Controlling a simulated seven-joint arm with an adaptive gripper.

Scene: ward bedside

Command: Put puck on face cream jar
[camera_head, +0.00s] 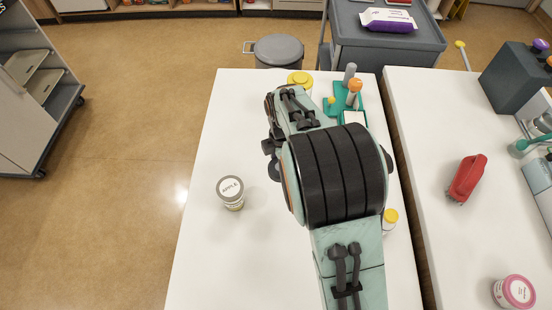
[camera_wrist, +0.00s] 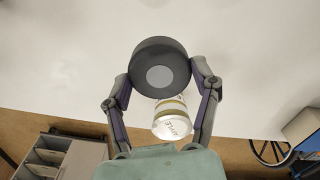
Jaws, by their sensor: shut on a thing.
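A dark round puck (camera_wrist: 160,60) with a lighter grey disc in its middle is in the wrist view. My gripper (camera_wrist: 163,78) is shut on it, one finger on each side of its rim. A jar with a pale lettered lid (camera_wrist: 171,126) shows beyond the puck, partly covered by it. It looks like the lettered jar (camera_head: 231,192) standing upright on the left of the white table in the head view. A pink-lidded jar (camera_head: 515,292) stands on the right table. I cannot tell which is the face cream jar. My arm hides the puck in the head view.
The white table (camera_head: 195,255) is clear around the lettered jar. A yellow-capped bottle (camera_head: 390,221) stands right of my arm. A green holder (camera_head: 330,106) and a yellow-lidded container (camera_head: 299,80) stand at the back. A red object (camera_head: 467,178) lies on the right table.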

